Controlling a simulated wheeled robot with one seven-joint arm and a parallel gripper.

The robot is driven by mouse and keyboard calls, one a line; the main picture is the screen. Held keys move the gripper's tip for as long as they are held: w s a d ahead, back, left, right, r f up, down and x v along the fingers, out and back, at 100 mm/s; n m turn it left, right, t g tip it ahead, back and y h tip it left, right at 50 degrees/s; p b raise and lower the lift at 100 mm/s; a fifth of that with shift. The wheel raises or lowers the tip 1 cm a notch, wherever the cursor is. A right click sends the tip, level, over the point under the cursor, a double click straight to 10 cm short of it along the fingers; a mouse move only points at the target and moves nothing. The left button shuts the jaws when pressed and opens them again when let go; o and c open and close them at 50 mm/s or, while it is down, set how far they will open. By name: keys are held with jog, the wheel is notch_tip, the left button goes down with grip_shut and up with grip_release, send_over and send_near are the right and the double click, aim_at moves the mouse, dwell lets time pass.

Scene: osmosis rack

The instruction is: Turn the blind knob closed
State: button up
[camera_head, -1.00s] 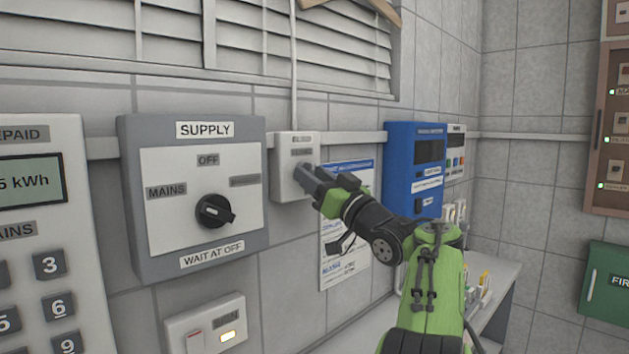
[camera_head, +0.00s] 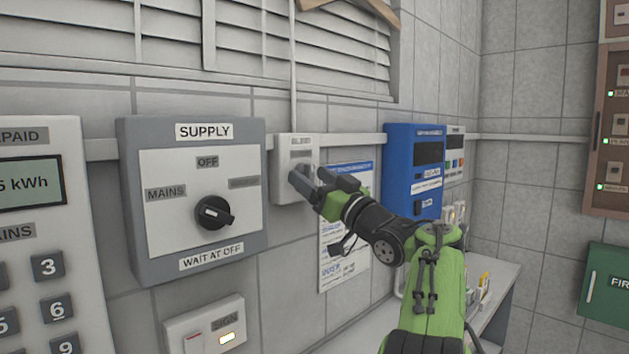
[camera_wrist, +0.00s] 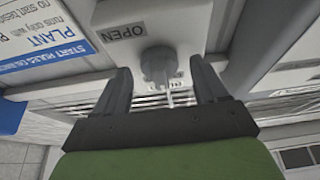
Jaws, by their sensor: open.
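The blind control box (camera_head: 293,149) is a small pale unit on the wall, right of the supply switch. My gripper (camera_head: 313,178) is at its lower front and hides the knob in the head view. In the wrist view the round grey knob (camera_wrist: 158,64) shows just ahead of and between the two open fingers of my gripper (camera_wrist: 164,78). The fingers stand apart from the knob on both sides. An OPEN label (camera_wrist: 124,32) sits beside the knob; I cannot clearly read the label on its other side.
The supply switch box (camera_head: 190,258) is close on the left. A paper notice (camera_head: 335,265) and a blue unit (camera_head: 400,160) are on the right. Window blinds (camera_head: 300,60) hang above, with a cord running down to the box.

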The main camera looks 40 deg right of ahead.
jog(key=b+v, duration=0.2)
jog(key=v, duration=1.3)
jog(key=shift+s+f, duration=0.25)
jog(key=shift+s, duration=0.1)
